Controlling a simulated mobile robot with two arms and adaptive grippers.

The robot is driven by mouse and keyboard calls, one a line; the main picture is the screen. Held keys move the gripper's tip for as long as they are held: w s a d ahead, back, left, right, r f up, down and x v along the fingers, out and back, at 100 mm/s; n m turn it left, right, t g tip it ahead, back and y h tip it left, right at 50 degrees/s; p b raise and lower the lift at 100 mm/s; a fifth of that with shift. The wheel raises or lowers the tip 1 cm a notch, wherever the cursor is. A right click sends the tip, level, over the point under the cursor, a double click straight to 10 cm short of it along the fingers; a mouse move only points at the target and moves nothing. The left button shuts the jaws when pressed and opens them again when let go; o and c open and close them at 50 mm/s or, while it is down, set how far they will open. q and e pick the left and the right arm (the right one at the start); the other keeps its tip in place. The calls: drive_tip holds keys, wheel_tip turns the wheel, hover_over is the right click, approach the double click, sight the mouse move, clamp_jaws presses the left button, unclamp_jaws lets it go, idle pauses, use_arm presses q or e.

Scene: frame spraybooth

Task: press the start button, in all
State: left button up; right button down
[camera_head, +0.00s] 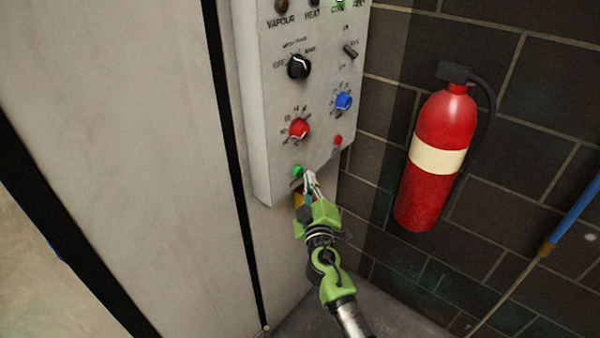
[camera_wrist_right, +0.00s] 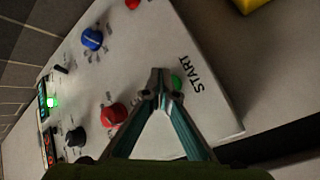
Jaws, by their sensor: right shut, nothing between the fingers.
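The green start button (camera_head: 297,171) is low on the grey control panel (camera_head: 280,105). In the right wrist view the green button (camera_wrist_right: 176,81) shows beside the word START, partly behind my fingertips. My right gripper (camera_head: 309,177) is shut and empty, with its tips just right of the button in the head view. In the right wrist view the closed tips (camera_wrist_right: 160,84) overlap the button's edge. I cannot tell whether they touch the button or the panel. My left gripper is not in view.
The panel also carries a red knob (camera_head: 299,128), a blue knob (camera_head: 343,101), a black knob (camera_head: 298,66) and a small red button (camera_head: 338,140). A fire extinguisher (camera_head: 437,160) hangs on the dark brick wall to the right. A blue-handled pole (camera_head: 572,213) leans farther right.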

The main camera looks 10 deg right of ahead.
idle(0.6)
drive_tip(key=shift+w+a+b, duration=0.3)
drive_tip(key=shift+w+b, duration=0.05)
drive_tip(key=shift+w+a+b, duration=0.3)
drive_tip(key=shift+w, duration=0.1)
idle(0.7)
drive_tip(key=shift+s, duration=0.1)
drive_tip(key=shift+s+d, duration=0.55)
drive_tip(key=shift+s, duration=0.1)
drive_tip(key=s+d, duration=0.1)
drive_tip(key=s, duration=0.1)
drive_tip(key=s+d+p, duration=0.1)
drive_tip(key=s+d, duration=0.1)
idle(0.6)
drive_tip(key=shift+f, duration=0.1)
idle(0.5)
